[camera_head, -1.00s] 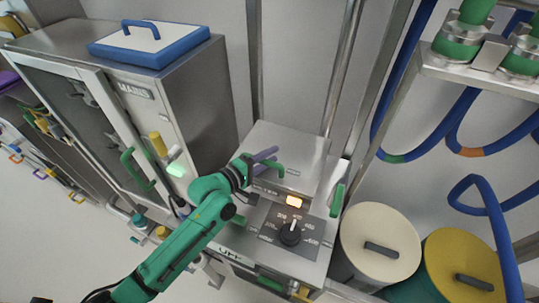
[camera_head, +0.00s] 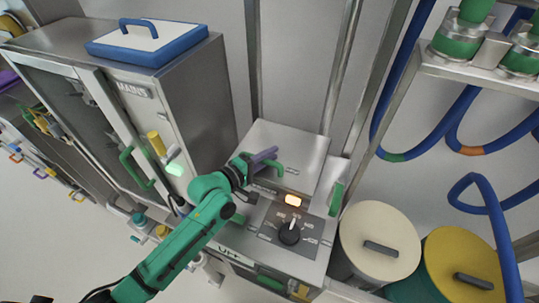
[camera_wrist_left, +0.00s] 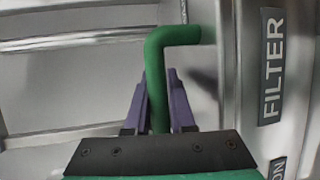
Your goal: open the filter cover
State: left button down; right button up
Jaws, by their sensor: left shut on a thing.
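The filter cover (camera_head: 295,145) is a flat grey metal lid on top of the control unit, and it looks closed. A green bar handle (camera_head: 278,168) stands at its front left. My left gripper (camera_head: 264,156), with purple fingers, is shut on this handle. In the left wrist view the two fingers (camera_wrist_left: 159,102) stand on either side of the green handle (camera_wrist_left: 160,62), near its bend. The FILTER label (camera_wrist_left: 272,65) is on the metal to the right of it. My right gripper is in no view.
A dial (camera_head: 290,233) and a lit amber button (camera_head: 293,200) sit on the panel in front of the cover. A cabinet (camera_head: 190,100) stands left, with a blue-rimmed tray lid on top. Lidded drums (camera_head: 380,225) stand right. Metal posts rise behind.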

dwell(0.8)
pick_arm(q)
jog(key=shift+r, duration=0.1)
jog(key=shift+r+p, duration=0.15)
jog(key=shift+p, duration=0.15)
jog(key=shift+w+r+p, duration=0.25)
jog(key=shift+r+p, duration=0.45)
jog(key=shift+r, duration=0.2)
jog(key=w+d+r+n+g+y+p, duration=0.1)
jog(key=w+r+g+y+p, duration=0.1)
jog(key=w+r+p, duration=0.3)
jog(key=shift+d+r+g+p, duration=0.35)
jog(key=shift+r+g+p, duration=0.35)
jog(key=shift+r+p, duration=0.8)
jog(key=shift+f, duration=0.15)
